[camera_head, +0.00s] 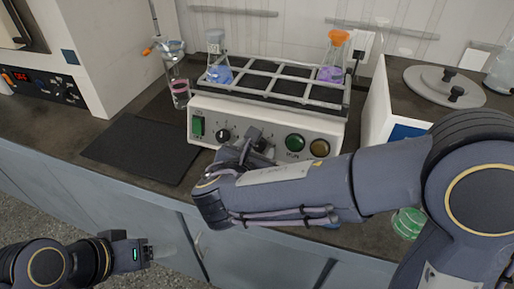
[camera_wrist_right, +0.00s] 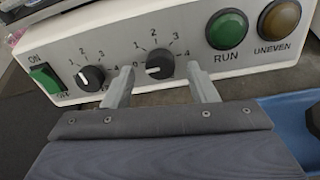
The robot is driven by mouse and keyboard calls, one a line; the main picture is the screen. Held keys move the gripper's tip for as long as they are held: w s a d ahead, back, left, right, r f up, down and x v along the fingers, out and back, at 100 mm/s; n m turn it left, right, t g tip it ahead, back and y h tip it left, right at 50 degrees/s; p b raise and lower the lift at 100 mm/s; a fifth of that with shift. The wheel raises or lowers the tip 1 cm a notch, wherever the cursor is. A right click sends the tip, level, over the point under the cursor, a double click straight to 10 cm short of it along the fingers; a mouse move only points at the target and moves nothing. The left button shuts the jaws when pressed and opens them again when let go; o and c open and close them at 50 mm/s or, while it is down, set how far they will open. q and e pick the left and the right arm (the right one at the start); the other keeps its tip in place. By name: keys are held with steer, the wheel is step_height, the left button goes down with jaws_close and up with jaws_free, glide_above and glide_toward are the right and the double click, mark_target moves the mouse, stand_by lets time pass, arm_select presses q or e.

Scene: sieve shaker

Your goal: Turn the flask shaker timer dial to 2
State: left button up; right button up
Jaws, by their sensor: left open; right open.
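The flask shaker (camera_head: 268,115) is a white box with a control panel facing me. In the right wrist view its panel has a left black dial (camera_wrist_right: 91,77) and a right black dial (camera_wrist_right: 160,64), each with a numbered scale. I cannot read which is labelled timer. The right dial's white mark points left, near the low end of its scale. My right gripper (camera_wrist_right: 160,70) is open, its fingertips on either side of the right dial, contact unclear. In the head view the right gripper (camera_head: 257,141) partly hides this dial. My left gripper (camera_head: 149,252) is open and empty, low at left.
The shaker has a green switch (camera_wrist_right: 45,78), a green RUN button (camera_wrist_right: 227,28) and an amber UNEVEN button (camera_wrist_right: 279,19). Flasks with blue (camera_head: 218,74) and purple (camera_head: 331,73) liquid stand in its rack. A black mat (camera_head: 140,149) lies left on the bench.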

steer(key=shift+x, duration=0.95)
steer(key=c, duration=1)
steer(key=shift+o, duration=0.2)
steer(key=shift+f+m+b, duration=0.2)
steer(key=shift+m+b, duration=0.4)
steer(key=shift+b, duration=0.4)
steer(key=m+b, duration=1.1)
steer(key=b, duration=0.1)
steer(key=shift+a+f+t+b, duration=0.1)
steer(key=shift+t+b, duration=0.2)
steer(key=shift+b, duration=0.05)
steer(key=m+b, duration=0.2)
steer(key=m, duration=0.1)
steer(key=shift+m+b, duration=0.3)
steer(key=shift+b, duration=0.05)
steer(key=shift+m+b, duration=0.8)
steer(key=shift+m, duration=0.2)
steer(key=shift+r, duration=0.25)
